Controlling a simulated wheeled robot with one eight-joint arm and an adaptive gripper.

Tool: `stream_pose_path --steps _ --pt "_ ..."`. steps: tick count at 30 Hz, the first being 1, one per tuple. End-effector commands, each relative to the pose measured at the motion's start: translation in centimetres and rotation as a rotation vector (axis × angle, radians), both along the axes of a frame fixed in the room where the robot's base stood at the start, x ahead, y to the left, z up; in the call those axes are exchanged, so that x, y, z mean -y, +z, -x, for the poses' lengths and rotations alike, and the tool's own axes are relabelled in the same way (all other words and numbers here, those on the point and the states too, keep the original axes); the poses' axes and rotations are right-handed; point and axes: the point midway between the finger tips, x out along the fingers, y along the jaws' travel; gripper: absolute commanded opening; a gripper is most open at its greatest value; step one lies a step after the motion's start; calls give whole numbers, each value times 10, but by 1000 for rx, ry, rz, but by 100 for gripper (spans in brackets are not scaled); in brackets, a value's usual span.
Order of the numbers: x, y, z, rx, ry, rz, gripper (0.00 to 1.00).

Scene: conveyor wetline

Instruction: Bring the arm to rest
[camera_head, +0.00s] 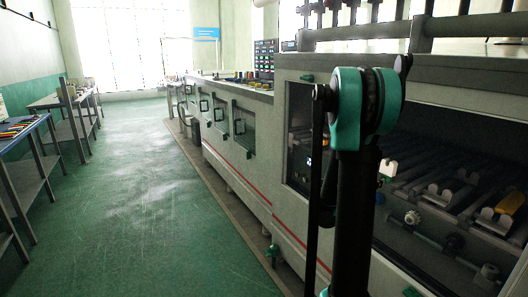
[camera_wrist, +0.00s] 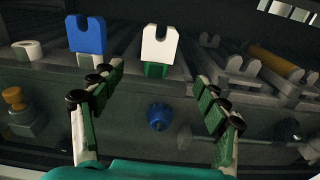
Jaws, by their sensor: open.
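My gripper (camera_wrist: 155,105) shows in the wrist view with its two fingers spread wide apart. It is open and nothing is between the fingers. It points toward the inside of the wetline machine, in front of a row of rails and holders. In the head view my arm stands upright in front of the machine (camera_head: 250,130), with a teal joint at its top. The gripper itself cannot be made out in the head view.
In the wrist view a blue notched plate (camera_wrist: 87,35) and a white notched plate (camera_wrist: 159,45) stand beyond the fingers. A yellow roller (camera_wrist: 270,60) lies at right; a blue knob (camera_wrist: 160,117) sits below. Green floor (camera_head: 150,200) is clear at left, beside side tables (camera_head: 30,155).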

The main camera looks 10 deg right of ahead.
Motion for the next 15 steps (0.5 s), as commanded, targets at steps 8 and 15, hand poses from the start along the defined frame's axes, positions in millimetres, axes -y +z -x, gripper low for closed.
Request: stream_pose_path --steps 8,15 --pt "-56 -50 59 432 -91 -562 74" --pt "-146 -112 124 815 -373 -1140 74"
